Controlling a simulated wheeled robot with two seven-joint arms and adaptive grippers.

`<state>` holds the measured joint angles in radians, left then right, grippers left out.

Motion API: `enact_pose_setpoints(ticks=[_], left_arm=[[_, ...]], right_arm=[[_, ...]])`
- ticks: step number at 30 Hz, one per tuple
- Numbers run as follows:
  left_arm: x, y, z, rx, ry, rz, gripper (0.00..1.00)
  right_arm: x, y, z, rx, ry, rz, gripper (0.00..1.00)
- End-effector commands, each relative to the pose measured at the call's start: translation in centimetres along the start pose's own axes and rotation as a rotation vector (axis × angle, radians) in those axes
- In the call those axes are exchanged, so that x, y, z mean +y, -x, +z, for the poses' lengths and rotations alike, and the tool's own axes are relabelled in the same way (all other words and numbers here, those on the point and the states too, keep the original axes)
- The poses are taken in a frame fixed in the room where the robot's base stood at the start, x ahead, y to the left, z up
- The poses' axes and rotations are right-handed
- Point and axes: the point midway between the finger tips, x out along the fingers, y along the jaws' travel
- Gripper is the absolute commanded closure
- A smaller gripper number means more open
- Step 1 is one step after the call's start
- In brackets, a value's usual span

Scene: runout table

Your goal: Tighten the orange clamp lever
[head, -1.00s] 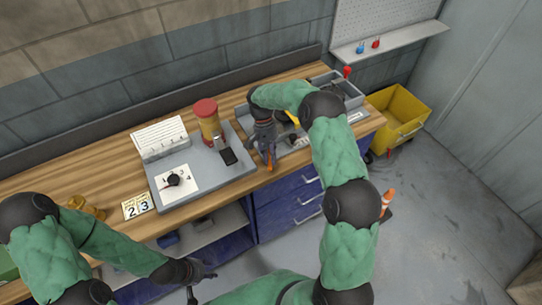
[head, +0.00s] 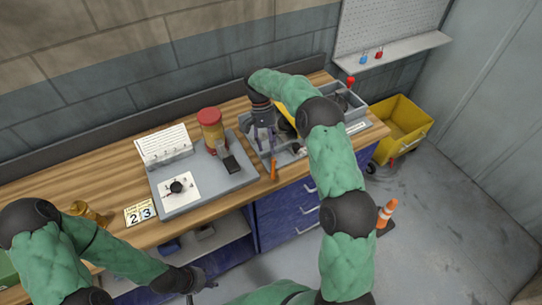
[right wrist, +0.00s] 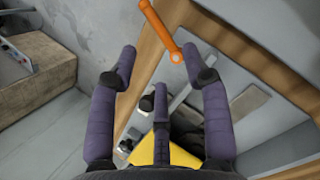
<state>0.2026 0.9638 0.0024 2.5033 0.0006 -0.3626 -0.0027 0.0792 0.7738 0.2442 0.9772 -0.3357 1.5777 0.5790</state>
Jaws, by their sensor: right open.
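The orange clamp lever (head: 274,170) hangs at the front edge of the bench, below the grey fixture (head: 287,157). In the right wrist view the orange lever (right wrist: 160,29) lies at the top, its ringed end near the gap between the fingertips. My right gripper (head: 264,148) points down just behind and above the lever. Its purple fingers (right wrist: 160,58) are spread and hold nothing; I see no contact with the lever. My left gripper (head: 203,281) is low in front of the bench, dark and partly hidden, so its opening is unclear.
A yellow bin (head: 405,128) and an orange cone (head: 387,213) stand on the floor.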

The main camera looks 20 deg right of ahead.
Motion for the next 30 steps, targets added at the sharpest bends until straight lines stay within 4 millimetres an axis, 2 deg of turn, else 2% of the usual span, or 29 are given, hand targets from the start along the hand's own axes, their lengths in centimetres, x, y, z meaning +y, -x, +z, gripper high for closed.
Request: enact_pose_setpoints(ticks=[3,9,30], left_arm=[[0.0,0.0,0.0,0.000,0.000,0.000,0.60],[0.0,0.0,0.0,0.000,0.000,0.000,0.60],[0.0,0.0,0.0,0.000,0.000,0.000,0.60]], right_arm=[[-0.1,1.6,0.0,0.000,-0.001,-0.001,0.52],[-0.1,3.0,0.0,-0.001,0.000,0.000,0.52],[0.0,3.1,0.0,-0.001,0.000,0.000,0.52]])
